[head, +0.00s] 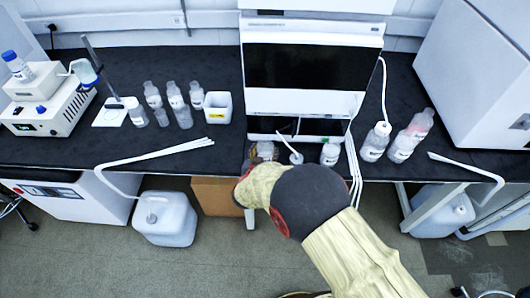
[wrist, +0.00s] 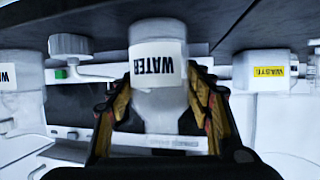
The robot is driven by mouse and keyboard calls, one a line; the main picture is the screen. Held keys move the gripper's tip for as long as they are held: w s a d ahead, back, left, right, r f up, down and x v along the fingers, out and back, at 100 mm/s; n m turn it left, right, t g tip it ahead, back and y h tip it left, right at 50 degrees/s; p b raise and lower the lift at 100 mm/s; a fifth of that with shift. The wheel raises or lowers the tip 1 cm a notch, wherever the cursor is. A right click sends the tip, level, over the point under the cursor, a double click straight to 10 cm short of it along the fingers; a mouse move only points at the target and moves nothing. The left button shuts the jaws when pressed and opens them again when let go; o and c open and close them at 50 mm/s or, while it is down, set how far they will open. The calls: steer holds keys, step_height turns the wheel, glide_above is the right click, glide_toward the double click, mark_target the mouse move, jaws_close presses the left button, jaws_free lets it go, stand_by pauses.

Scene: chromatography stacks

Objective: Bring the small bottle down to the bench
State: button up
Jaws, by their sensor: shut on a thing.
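A small clear bottle with a white label reading WATER (wrist: 158,62) fills the middle of the wrist view, which shows the scene upside down. My gripper (wrist: 160,105) is shut on it, one finger on each side. In the head view, my arm hides most of the gripper, and a part of a bottle (head: 265,151) shows just past it, at the front of the stack. The dark bench top (head: 215,150) runs behind and to both sides. I cannot tell whether the bottle's base touches a surface.
The white instrument stack (head: 312,35) stands at the bench's middle. A tubed bottle (head: 297,157) and a white bottle (head: 330,154) stand right of my gripper. A white container with a yellow label (head: 218,107) stands left. Loose tubing (head: 165,153) lies along the front edge.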

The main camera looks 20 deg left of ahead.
steer(key=shift+r, duration=0.1)
steer(key=o, duration=1.3)
steer(key=shift+o, duration=0.2)
steer(key=shift+s+r, duration=0.1)
steer(key=shift+s, duration=0.1)
steer(key=p+v, duration=0.3)
steer(key=v, duration=0.8)
steer(key=shift+s, duration=0.3)
steer(key=shift+d, duration=0.1)
